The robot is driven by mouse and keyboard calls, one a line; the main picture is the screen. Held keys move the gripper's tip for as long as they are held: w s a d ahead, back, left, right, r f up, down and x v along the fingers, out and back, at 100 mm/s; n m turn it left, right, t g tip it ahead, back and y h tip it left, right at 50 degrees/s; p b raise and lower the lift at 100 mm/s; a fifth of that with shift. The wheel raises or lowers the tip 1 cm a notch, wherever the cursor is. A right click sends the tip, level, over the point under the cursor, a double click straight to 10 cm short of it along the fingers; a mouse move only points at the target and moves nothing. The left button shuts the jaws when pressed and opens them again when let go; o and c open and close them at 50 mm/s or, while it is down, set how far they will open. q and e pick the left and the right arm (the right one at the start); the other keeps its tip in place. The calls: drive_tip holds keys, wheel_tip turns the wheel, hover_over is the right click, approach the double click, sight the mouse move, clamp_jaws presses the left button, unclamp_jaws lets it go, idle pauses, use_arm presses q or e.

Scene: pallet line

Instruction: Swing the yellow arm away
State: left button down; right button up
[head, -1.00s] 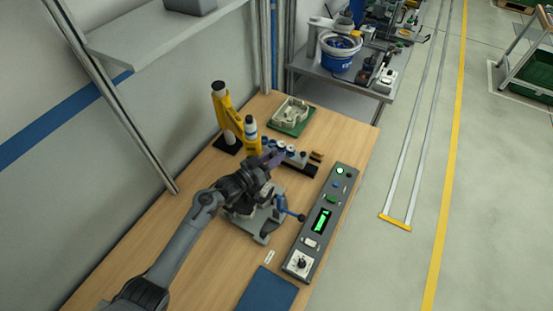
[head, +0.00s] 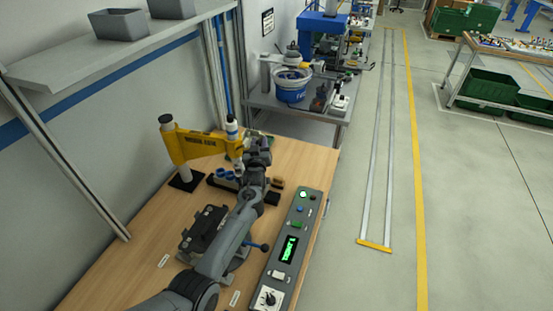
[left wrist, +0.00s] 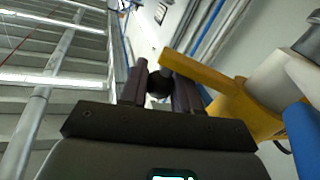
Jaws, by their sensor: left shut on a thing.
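The yellow arm (head: 200,147) reaches right from a post on a black base plate (head: 187,182) at the bench's left. A white-and-blue cylinder (head: 232,130) stands at its outer end. My left gripper (head: 257,150) is at that end, with my forearm running back across the bench. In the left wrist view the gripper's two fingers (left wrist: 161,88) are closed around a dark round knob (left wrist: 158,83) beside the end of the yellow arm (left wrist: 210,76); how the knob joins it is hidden. My right gripper is not in view.
A control panel (head: 292,245) with a green display lies along the right edge. A block with blue parts (head: 224,180) is below the yellow arm. A shelf (head: 100,48) hangs at upper left.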

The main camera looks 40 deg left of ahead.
use_arm(q)
drive_tip(key=shift+w+a+f, duration=0.1)
drive_tip(key=shift+f, duration=0.1)
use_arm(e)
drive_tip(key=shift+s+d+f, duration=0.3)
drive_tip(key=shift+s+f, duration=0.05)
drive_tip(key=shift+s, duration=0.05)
use_arm(q)
drive_tip(key=shift+f, duration=0.1)
drive_tip(key=c, duration=1.1)
unclamp_jaws()
drive_tip(key=shift+w, duration=0.1)
drive_tip(key=shift+c, duration=0.2)
drive_tip(key=shift+w+a+r, duration=0.15)
drive_tip(key=shift+w+r, duration=0.1)
drive_tip(key=shift+r, duration=0.05)
drive_tip(key=shift+s+f, duration=0.1)
drive_tip(key=shift+s, duration=0.1)
drive_tip(key=shift+s+d, duration=0.4)
drive_tip(key=shift+d, duration=0.05)
drive_tip(key=v, duration=0.9)
drive_tip(key=shift+d, duration=0.15)
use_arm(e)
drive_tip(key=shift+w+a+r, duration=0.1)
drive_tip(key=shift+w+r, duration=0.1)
use_arm(q)
drive_tip(key=shift+s, duration=0.1)
